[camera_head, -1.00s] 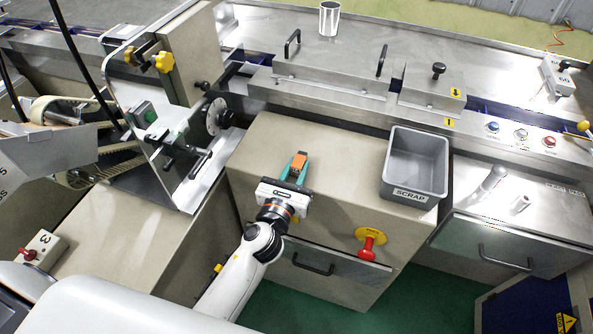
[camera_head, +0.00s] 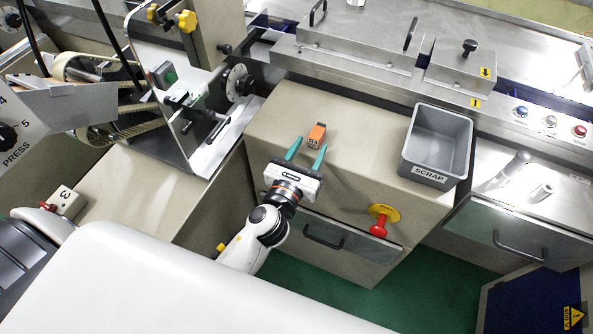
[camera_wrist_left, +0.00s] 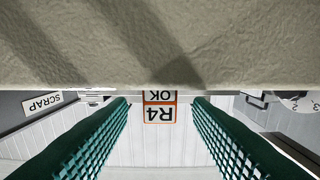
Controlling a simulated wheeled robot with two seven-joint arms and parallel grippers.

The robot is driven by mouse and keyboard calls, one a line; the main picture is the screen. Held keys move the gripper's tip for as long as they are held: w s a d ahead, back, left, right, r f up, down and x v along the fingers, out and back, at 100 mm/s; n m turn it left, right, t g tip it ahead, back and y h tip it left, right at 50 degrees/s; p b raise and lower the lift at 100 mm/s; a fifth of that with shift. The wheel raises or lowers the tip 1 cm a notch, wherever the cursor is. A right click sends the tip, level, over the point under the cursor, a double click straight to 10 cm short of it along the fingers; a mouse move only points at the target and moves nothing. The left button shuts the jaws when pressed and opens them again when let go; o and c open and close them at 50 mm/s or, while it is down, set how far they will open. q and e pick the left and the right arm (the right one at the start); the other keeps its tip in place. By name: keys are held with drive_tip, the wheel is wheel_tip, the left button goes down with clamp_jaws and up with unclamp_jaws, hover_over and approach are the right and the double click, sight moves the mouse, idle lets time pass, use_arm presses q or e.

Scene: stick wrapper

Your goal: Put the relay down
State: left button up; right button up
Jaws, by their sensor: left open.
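The relay (camera_head: 317,136) is a small orange block with a dark grey face. It stands on the beige cabinet top (camera_head: 360,135), left of the scrap bin. In the left wrist view the relay (camera_wrist_left: 160,107) shows an orange-edged label reading "R4 OK", upside down. My left gripper (camera_head: 309,147) is open, its two teal fingers pointing at the relay from the near side. The relay is free of the fingers, just beyond their tips. My right gripper is not in view.
A grey bin marked SCRAP (camera_head: 408,155) stands on the cabinet top to the right. A red knob on a yellow plate (camera_head: 381,222) is on the cabinet front. A metal bracket machine (camera_head: 190,110) stands at left. The cabinet top between relay and bin is clear.

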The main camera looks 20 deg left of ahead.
use_arm(q)
drive_tip(key=shift+s+b, duration=1.1)
drive_tip(key=shift+s, duration=3.25)
drive_tip(key=s+a+f+n+g, duration=0.1)
drive_tip(key=s+f+n+g, duration=0.35)
drive_tip(key=f, duration=0.75)
drive_tip(key=s+f+n+g, duration=0.1)
drive_tip(key=f+n+g, duration=0.1)
drive_tip(key=f+n, duration=0.75)
drive_tip(key=s+a+f+n+g, duration=0.1)
drive_tip(key=s+f+n+g, duration=0.2)
drive_tip(key=f, duration=1.2)
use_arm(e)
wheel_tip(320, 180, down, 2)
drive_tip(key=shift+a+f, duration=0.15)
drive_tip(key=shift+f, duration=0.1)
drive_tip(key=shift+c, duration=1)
use_arm(q)
drive_tip(key=s+a+f+n+g, duration=0.3)
drive_tip(key=s+f+n, duration=0.5)
drive_tip(key=s, duration=0.3)
drive_tip(key=s+a+f+n+g, duration=0.3)
drive_tip(key=s+f+n, duration=0.5)
drive_tip(key=s, duration=0.4)
drive_tip(key=shift+a+f+n+g+y, duration=0.3)
drive_tip(key=shift+n+g, duration=0.2)
drive_tip(key=shift+g, duration=0.25)
